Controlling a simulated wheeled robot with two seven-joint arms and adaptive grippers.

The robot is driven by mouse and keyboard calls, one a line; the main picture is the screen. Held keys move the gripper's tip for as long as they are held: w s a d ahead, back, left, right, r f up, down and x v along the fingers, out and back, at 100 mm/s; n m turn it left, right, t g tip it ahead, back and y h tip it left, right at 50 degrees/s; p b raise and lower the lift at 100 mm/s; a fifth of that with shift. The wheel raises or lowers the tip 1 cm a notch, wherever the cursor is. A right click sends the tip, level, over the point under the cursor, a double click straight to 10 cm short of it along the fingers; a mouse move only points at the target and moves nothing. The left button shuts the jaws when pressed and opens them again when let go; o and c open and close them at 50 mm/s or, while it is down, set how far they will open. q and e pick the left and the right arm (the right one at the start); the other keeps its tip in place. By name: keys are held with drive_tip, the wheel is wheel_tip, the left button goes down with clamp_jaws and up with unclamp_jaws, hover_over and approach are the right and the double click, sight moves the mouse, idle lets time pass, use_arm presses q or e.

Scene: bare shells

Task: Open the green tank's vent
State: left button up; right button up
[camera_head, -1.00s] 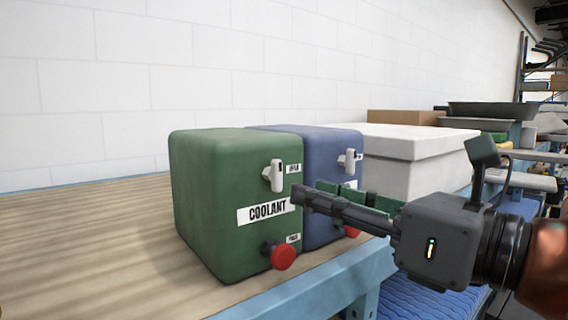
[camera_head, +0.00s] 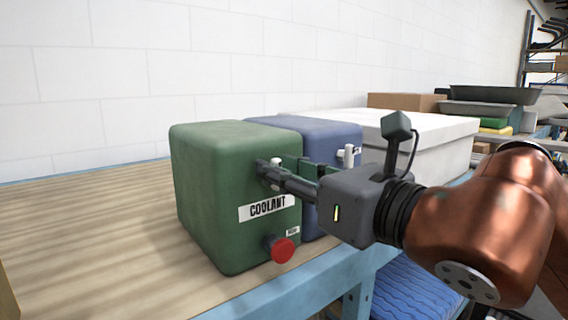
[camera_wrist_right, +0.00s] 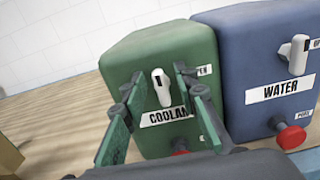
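The green tank (camera_head: 215,190) stands on the wooden bench top with a COOLANT label on its front. Its white vent lever (camera_wrist_right: 163,92) hangs roughly upright above the label, beside a partly hidden OPEN tag. My right gripper (camera_head: 277,172) is at the lever; in the right wrist view the gripper (camera_wrist_right: 158,82) is open, with one finger on each side of the lever. I cannot tell whether the fingers touch it. In the head view the fingers hide most of the lever. A red knob (camera_head: 283,249) is low on the tank's front. My left gripper is out of view.
A blue tank (camera_wrist_right: 265,65) labelled WATER, with its own white lever and red knob, stands close on the right. A white box (camera_head: 430,145) is behind it. Open bench top (camera_head: 90,230) lies left of the green tank.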

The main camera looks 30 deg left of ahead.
drive_tip(key=shift+c, duration=0.5)
clamp_jaws()
drive_tip(key=shift+w+d+f+m+b, duration=0.1)
drive_tip(key=shift+w+f+m+b, duration=0.1)
drive_tip(key=shift+m+b, duration=2.9)
drive_tip(key=shift+w+d+f+m+b, duration=0.15)
drive_tip(key=shift+f+m+b, duration=0.1)
drive_tip(key=shift+m+b, duration=2.85)
drive_tip(key=shift+w+a+f+m+b, duration=0.1)
drive_tip(key=shift+w+f+m+b, duration=0.1)
drive_tip(key=shift+m+b, duration=2.9)
drive_tip(key=shift+b, duration=0.35)
drive_tip(key=shift+o, duration=0.5)
unclamp_jaws()
